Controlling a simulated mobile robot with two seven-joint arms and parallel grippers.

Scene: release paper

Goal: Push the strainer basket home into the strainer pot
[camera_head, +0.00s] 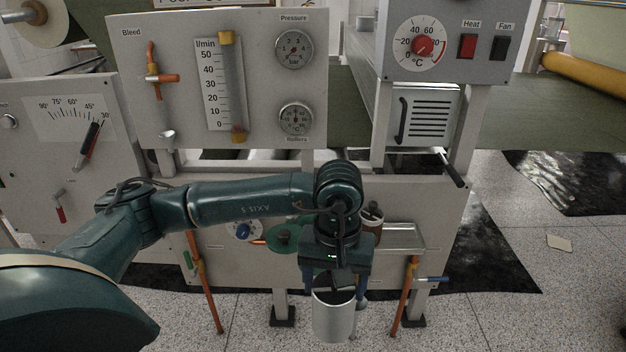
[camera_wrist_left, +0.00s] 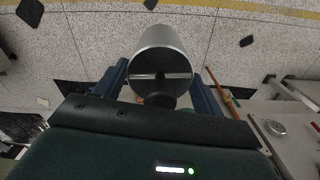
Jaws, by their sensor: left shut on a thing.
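A grey metal cylinder, which looks like the strainer basket (camera_head: 335,316), hangs upright below my left gripper (camera_head: 334,296) in the head view. The gripper's blue fingers are on either side of it, and the gripper is shut on it. In the left wrist view the basket (camera_wrist_left: 163,49) is seen end on, with a bar across its near end, between the fingers of my left gripper (camera_wrist_left: 160,90). I cannot tell for sure which thing is the strainer pot. A round green fitting with a dark middle (camera_head: 284,236) sits low on the machine, left of my wrist. My right gripper is not in view.
A metal tray (camera_head: 407,238) juts out right of my wrist, with a brown-banded container (camera_head: 371,216) beside it. Orange pipes (camera_head: 207,297) stand at both sides below. A dark lever (camera_head: 453,168) sticks out at right. Open speckled floor (camera_head: 500,315) lies at front right.

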